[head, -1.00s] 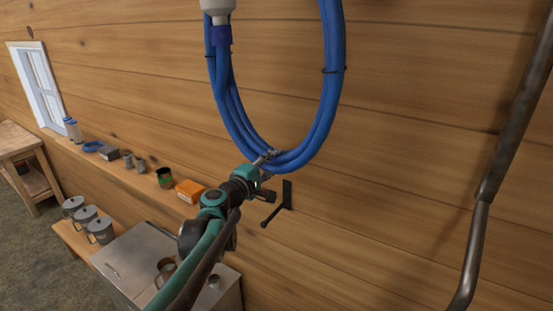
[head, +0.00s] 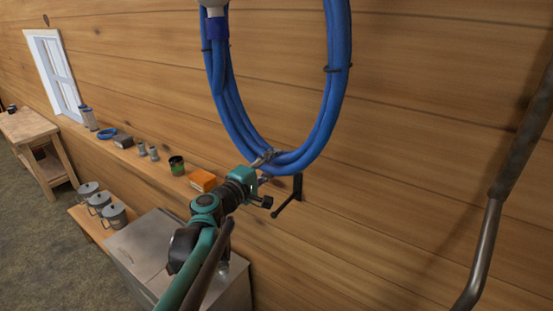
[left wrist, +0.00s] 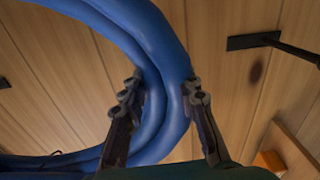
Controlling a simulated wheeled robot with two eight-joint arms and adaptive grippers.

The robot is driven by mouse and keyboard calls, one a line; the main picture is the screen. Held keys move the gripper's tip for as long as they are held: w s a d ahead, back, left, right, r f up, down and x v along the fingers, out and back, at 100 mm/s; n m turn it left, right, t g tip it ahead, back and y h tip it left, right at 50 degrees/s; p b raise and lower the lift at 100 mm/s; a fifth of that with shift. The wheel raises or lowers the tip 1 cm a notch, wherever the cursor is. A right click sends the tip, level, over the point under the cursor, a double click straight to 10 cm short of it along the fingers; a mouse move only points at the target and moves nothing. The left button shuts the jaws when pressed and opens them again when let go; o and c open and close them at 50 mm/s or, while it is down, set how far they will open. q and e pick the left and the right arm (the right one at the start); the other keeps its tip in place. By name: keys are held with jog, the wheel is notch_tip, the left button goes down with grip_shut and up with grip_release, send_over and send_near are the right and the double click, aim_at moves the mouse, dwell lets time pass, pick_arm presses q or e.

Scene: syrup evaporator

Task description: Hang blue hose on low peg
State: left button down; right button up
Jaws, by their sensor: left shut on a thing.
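The blue hose (head: 327,120) is a large coil with dark ties, its lower part in front of the plank wall. My left gripper (head: 264,160) is shut on the bottom of the coil. In the left wrist view the hose (left wrist: 160,75) passes between the two fingers of my left gripper (left wrist: 163,108). A black peg (head: 287,207) on a dark wall plate sticks out just below and right of the gripper. The peg also shows at the upper right of the left wrist view (left wrist: 262,41). The top of the coil is out of view. My right gripper is not in view.
A wall shelf (head: 150,161) holds cans and an orange box (head: 202,181). Below are a metal cabinet (head: 150,250) and a bench with several grey pots (head: 100,203). A wooden table (head: 35,130) stands far left. A dark pipe (head: 497,190) runs at the right.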

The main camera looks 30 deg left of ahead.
pick_arm(q)
jog(key=shift+s+a+p, duration=0.2)
jog(key=shift+s+p, duration=0.1)
jog(key=shift+s, duration=1.05)
jog(key=shift+s+a+p, duration=0.15)
jog(key=shift+s+p, duration=0.15)
jog(key=shift+s, duration=1.05)
jog(key=shift+s+a+p, duration=0.2)
jog(key=shift+s+p, duration=0.1)
jog(key=shift+s, duration=1.05)
notch_tip(320, 180, down, 30)
jog(key=b, duration=2.5)
jog(key=shift+s, duration=0.3)
jog(key=shift+b, duration=0.3)
notch_tip(320, 180, down, 30)
jog(key=b, duration=2.2)
jog(key=shift+s, duration=0.35)
